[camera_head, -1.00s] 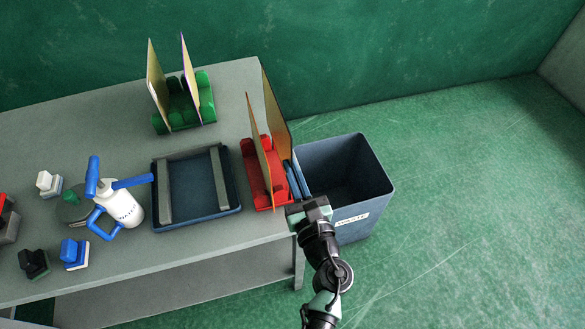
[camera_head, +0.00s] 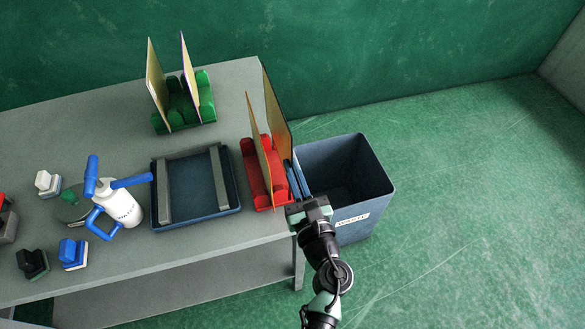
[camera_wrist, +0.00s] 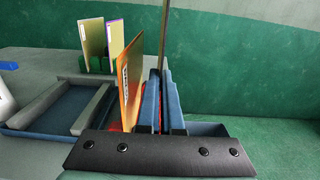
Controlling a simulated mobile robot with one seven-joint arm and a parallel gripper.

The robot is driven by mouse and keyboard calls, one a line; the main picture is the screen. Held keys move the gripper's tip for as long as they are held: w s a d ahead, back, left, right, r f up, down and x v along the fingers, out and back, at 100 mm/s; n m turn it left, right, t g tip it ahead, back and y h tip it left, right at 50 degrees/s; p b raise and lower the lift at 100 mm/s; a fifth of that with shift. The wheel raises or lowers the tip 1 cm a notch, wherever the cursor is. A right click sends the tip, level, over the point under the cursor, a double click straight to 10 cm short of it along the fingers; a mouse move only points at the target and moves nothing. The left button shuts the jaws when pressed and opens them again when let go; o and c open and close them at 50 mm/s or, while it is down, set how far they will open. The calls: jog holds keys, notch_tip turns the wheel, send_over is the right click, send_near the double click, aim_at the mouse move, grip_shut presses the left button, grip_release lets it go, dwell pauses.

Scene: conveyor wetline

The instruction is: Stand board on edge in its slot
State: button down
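A thin tan board (camera_head: 279,112) stands on edge at the right side of the red slotted rack (camera_head: 266,192). In the wrist view the board (camera_wrist: 164,35) is seen edge-on, nearly upright with a slight tilt. My gripper (camera_head: 297,178) is at the rack's near right end; its two blue fingers (camera_wrist: 162,100) are close together with the board between them. I see it as shut on the board. The board's lower edge is hidden behind the fingers, so I cannot tell how deep it sits in a slot. Another board (camera_head: 259,140) stands in the rack to the left.
A dark blue waste bin (camera_head: 362,219) stands right of the grey table (camera_head: 230,90). A blue tray (camera_head: 196,218) lies left of the rack. A green rack (camera_head: 205,95) holds two boards at the back. A white bottle (camera_head: 120,208) and small blocks are left.

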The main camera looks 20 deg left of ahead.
notch_tip(320, 180, down, 7)
jog(key=b, duration=0.7)
jog(key=shift+f, duration=0.15)
dwell(2.0)
jog(key=c, duration=1.3)
grip_release()
jog(key=shift+s+d, duration=0.1)
jog(key=shift+v, duration=2.15)
jog(key=o, duration=0.5)
jog(key=shift+o, duration=0.2)
jog(key=shift+f, duration=0.1)
